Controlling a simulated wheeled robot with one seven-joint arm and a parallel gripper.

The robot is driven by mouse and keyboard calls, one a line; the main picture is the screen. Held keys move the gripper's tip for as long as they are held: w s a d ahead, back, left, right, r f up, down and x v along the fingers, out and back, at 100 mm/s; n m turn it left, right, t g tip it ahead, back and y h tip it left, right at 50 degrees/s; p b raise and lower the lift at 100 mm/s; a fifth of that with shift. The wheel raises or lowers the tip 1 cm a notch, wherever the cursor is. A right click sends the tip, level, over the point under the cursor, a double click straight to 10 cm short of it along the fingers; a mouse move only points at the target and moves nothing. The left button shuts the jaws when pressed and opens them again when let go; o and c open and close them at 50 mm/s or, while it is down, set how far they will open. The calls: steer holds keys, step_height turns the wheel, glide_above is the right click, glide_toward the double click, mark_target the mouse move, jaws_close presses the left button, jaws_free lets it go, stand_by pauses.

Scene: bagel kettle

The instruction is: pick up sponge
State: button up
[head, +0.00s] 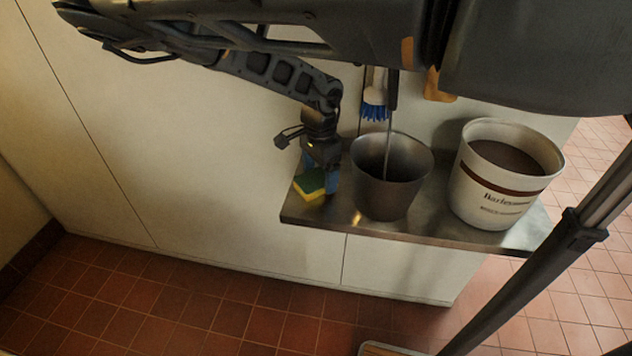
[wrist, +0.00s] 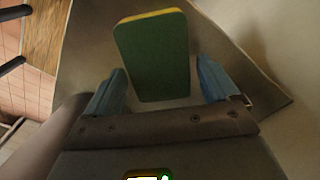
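The sponge (head: 309,184) is yellow with a green side and lies on the left end of the metal shelf (head: 440,225). In the wrist view the sponge (wrist: 153,55) shows its dark green face, with a thin yellow edge at its far end. My gripper (head: 324,170) is at the sponge, pointing down. In the wrist view my gripper (wrist: 160,88) is open, with one blue finger on each side of the sponge's near end. Gaps show between the fingers and the sponge.
A metal pot (head: 388,190) with a long handle or utensil in it stands just right of my gripper. A large white bucket (head: 500,185) with brown contents stands farther right. A blue-bristled brush (head: 375,100) hangs behind. The wall (head: 230,150) is close behind the shelf.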

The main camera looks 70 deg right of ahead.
mark_target(320, 176)
steer(key=c, duration=1)
steer(key=shift+o, duration=0.2)
step_height(320, 176, up, 10)
steer(key=shift+b, duration=0.45)
